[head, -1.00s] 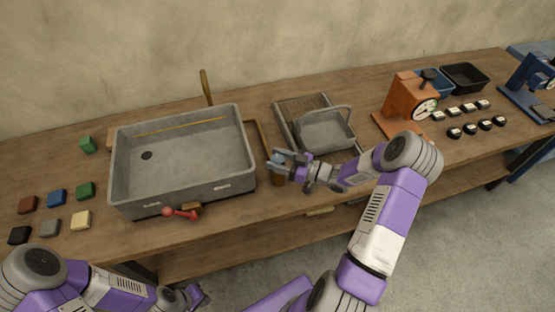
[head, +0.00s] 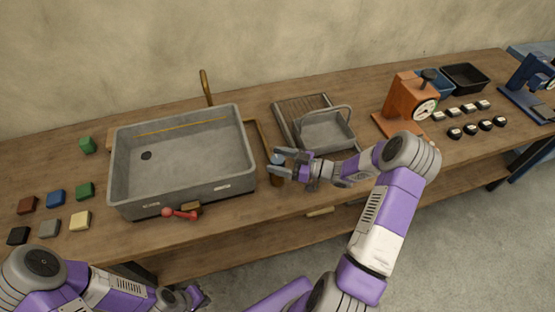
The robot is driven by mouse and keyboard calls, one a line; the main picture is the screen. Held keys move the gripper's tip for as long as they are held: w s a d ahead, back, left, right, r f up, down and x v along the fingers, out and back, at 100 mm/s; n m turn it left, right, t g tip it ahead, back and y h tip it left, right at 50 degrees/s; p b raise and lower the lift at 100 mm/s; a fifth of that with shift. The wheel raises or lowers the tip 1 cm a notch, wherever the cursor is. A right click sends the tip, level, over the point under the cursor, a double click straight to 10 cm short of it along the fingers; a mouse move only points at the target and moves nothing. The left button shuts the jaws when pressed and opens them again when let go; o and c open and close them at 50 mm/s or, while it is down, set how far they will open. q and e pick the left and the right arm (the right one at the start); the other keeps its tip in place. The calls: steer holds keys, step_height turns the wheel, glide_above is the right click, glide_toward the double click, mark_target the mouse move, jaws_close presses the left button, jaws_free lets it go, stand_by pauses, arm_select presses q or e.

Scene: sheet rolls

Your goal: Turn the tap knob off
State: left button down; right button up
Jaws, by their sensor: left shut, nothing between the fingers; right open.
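A grey sink basin (head: 185,192) sits on the wooden bench. A brown upright piece (head: 277,179) with a small blue top (head: 277,158) stands just right of the basin. My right gripper (head: 277,159) is open, with its fingers either side of the blue top; I cannot tell whether they touch it. The gripper partly hides this piece. My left gripper (head: 195,297) is shut and empty at the lower edge, below the bench front, apart from the red lever.
A grey basket with a handle (head: 325,132) rests on a slatted rack (head: 300,105) behind my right gripper. An orange scale (head: 408,100) with several black-and-white pieces stands to the right. Several coloured blocks (head: 57,197) lie at left. A thin brass rod (head: 206,86) rises behind the basin.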

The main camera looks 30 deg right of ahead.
steer(key=v, duration=0.7)
steer(key=shift+s+r, duration=0.1)
